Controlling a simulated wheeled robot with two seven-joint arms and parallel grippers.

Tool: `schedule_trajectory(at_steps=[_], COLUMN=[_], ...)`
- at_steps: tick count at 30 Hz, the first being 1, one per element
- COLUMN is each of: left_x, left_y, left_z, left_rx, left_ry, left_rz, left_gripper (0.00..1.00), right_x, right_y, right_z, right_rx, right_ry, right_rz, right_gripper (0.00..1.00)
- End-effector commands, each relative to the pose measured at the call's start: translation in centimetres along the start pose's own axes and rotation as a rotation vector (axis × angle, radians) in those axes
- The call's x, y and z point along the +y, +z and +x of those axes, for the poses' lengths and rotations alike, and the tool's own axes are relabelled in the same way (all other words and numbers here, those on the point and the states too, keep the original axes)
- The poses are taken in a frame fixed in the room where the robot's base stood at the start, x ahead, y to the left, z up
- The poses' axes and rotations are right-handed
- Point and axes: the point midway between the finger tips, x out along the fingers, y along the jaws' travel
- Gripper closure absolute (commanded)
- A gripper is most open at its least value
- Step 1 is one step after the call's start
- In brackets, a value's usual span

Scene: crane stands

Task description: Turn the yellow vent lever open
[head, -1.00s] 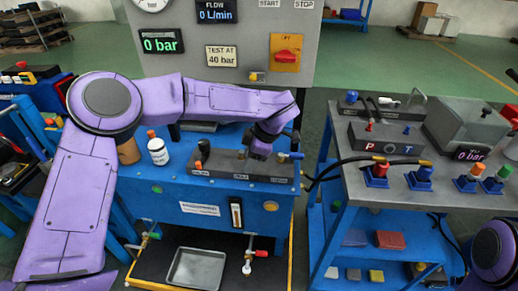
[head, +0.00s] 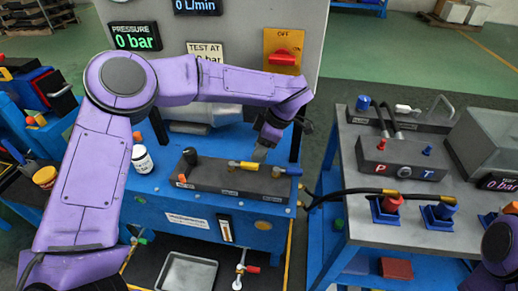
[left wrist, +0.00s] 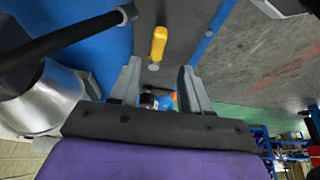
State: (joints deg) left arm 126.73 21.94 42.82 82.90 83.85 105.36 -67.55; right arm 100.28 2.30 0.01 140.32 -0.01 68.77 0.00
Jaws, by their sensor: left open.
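The yellow vent lever (head: 243,165) lies along the top of the dark valve block (head: 215,178) on the blue bench. In the left wrist view the yellow lever (left wrist: 158,42) points away from my gripper, just beyond the gap between the fingertips. My left gripper (left wrist: 160,72) is open, with its two fingers apart and nothing between them. In the head view my left gripper (head: 262,153) is above the block, at the right end of the yellow lever, its fingers partly hidden. My right gripper is out of view.
On the block, a blue-ended handle (head: 285,171) lies to the right and a black knob (head: 190,155) stands to the left. A white bottle (head: 142,159) stands left of the block. The upright panel (head: 240,30) rises behind. A hose (head: 345,193) runs to the right-hand cart.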

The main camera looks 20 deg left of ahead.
Motion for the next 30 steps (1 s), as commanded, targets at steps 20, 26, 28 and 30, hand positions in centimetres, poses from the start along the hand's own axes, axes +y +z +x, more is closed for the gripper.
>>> schedule_trajectory(at_steps=[20, 26, 28, 30], left_x=[-0.1, -0.1, 0.0, 0.0], left_y=[-0.3, -0.2, -0.2, -0.2], left_z=[7.6, 7.6, 7.6, 7.5], left_rx=[0.000, 0.000, 0.000, 0.000], left_ry=[-0.001, 0.000, 0.000, 0.000], left_rz=[-0.004, -0.004, -0.003, -0.003], left_gripper=[0.53, 0.53, 0.76, 0.99], right_x=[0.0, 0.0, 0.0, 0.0], right_y=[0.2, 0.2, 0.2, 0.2], right_z=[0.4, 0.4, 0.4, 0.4], right_rx=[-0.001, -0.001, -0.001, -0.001], right_ry=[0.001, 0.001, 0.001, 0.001], right_rz=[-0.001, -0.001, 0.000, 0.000], right_gripper=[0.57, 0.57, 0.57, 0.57])
